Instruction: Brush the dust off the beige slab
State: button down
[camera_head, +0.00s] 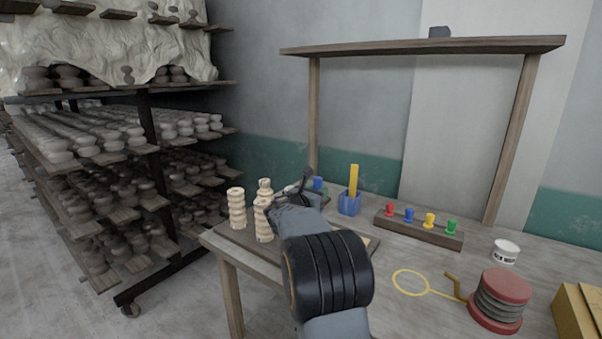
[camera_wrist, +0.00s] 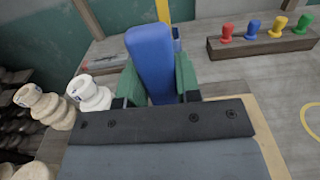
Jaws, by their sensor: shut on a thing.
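My gripper (camera_wrist: 155,85) has green fingers shut on a blue block-like handle (camera_wrist: 152,55), held upright. The handle's lower end is hidden behind my gripper, so I cannot see any bristles. In the head view the handle (camera_head: 318,183) shows small beyond my arm. A flat beige slab (camera_wrist: 262,135) shows past the right side of my gripper in the wrist view. Only its edge also shows beside my arm in the head view (camera_head: 368,244). My gripper is over or just beyond the slab; my arm hides most of it. I cannot make out dust.
Stacked cream turned pieces (camera_head: 237,208) stand left of my arm. A blue holder (camera_head: 349,204) with a yellow stick stands behind. A wooden rack (camera_head: 418,232) of coloured pegs, a white tub (camera_head: 505,251), a yellow loop (camera_head: 410,283) and a red-ended spool (camera_head: 500,300) lie right.

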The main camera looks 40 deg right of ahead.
aim_at(316, 180)
notch_tip(316, 180, up, 4)
jog(key=shift+s+f+p, duration=0.1)
jog(key=shift+f+p, duration=0.1)
jog(key=shift+p, duration=0.85)
jog(key=shift+r+p, duration=1.75)
jog(key=shift+r, duration=0.5)
